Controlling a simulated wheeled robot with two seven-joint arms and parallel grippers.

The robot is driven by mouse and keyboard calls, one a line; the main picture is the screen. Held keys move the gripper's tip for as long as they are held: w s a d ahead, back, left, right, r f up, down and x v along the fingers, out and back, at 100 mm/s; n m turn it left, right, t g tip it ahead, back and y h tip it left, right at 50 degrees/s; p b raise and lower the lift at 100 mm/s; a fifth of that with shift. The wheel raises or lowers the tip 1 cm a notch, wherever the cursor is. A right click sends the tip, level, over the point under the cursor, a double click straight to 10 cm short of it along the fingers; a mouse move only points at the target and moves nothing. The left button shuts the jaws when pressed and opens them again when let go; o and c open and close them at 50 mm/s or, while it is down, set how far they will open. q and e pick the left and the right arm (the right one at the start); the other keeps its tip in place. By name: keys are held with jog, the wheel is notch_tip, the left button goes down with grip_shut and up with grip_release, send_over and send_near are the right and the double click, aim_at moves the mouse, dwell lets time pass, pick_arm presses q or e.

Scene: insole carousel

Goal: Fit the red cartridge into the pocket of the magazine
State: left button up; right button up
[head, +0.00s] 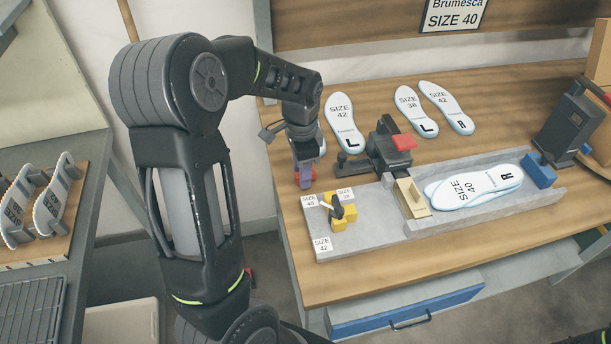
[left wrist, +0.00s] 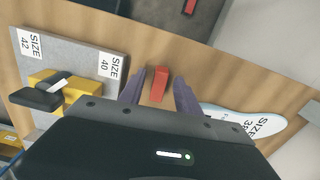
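The red cartridge (left wrist: 158,84) is a small red block on the wooden table, seen between my left fingers in the left wrist view. My left gripper (head: 307,177) is at the left part of the table, fingers pointing down. It is open, with a finger on each side of the cartridge and gaps visible in the left wrist view (left wrist: 160,77). In the head view the fingers mostly hide the cartridge. My right gripper is not in view.
A grey tray (head: 375,236) holds a yellow selector (head: 343,218) with size labels, a tan block (head: 411,197) and stacked size 40 insoles (head: 474,187). Loose insoles (head: 341,121) lie behind. A black device (head: 569,124) stands at the right.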

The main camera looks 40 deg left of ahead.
pick_arm(q)
grip_shut()
jog(key=shift+r, duration=0.15)
dwell(0.4)
notch_tip(320, 180, up, 10)
jog(key=b, duration=0.1)
dwell(0.4)
dwell(0.5)
